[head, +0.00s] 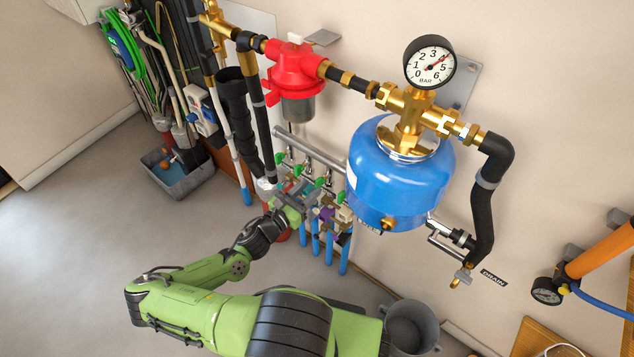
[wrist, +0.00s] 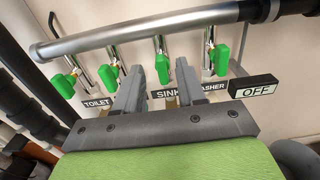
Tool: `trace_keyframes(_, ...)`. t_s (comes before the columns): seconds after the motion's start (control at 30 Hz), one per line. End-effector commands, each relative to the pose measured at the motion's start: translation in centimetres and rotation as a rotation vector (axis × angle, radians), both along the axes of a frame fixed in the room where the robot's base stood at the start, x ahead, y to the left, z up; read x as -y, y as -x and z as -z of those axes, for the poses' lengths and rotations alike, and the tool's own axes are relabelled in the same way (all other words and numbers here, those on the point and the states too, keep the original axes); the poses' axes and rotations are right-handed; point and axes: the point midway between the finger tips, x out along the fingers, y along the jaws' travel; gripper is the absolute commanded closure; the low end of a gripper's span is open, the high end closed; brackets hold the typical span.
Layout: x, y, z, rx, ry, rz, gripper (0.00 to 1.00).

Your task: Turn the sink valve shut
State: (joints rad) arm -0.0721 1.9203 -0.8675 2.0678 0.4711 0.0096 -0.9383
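The sink valve is a small green lever (wrist: 162,69) on a chrome pipe, above the label SINK (wrist: 168,92) in the wrist view. The lever points down, roughly along its pipe. My gripper (wrist: 160,68) is open, with one grey finger on each side of this lever and visible gaps on both sides. I cannot tell how deep the fingertips reach around it. In the head view my gripper (head: 297,187) is at the row of green levers below the grey manifold pipe (head: 310,152), and it partly hides the labels and lower pipes.
Similar green levers stand close on both sides, one at the left (wrist: 108,76) and one at the right (wrist: 221,60). An OFF sign (wrist: 254,88) is at the right. The blue tank (head: 400,170) hangs right of the row. A grey bucket (head: 410,325) stands below.

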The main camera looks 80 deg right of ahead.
Motion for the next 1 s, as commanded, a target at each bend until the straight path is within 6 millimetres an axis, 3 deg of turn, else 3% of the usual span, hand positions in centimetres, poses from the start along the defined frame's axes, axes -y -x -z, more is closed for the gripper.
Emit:
trace_keyframes(0.2,3.8,1.7,0.2,0.001,0.000,0.002,0.61)
trace_keyframes(0.53,4.6,1.9,0.0,0.000,0.000,0.000,0.61)
trace_keyframes(0.57,4.6,1.9,0.0,0.000,0.000,0.000,0.62)
trace_keyframes(0.8,4.5,1.9,0.0,0.001,0.000,0.000,0.99)
trace_keyframes(1.0,4.5,1.9,0.0,0.006,0.001,0.000,1.00)
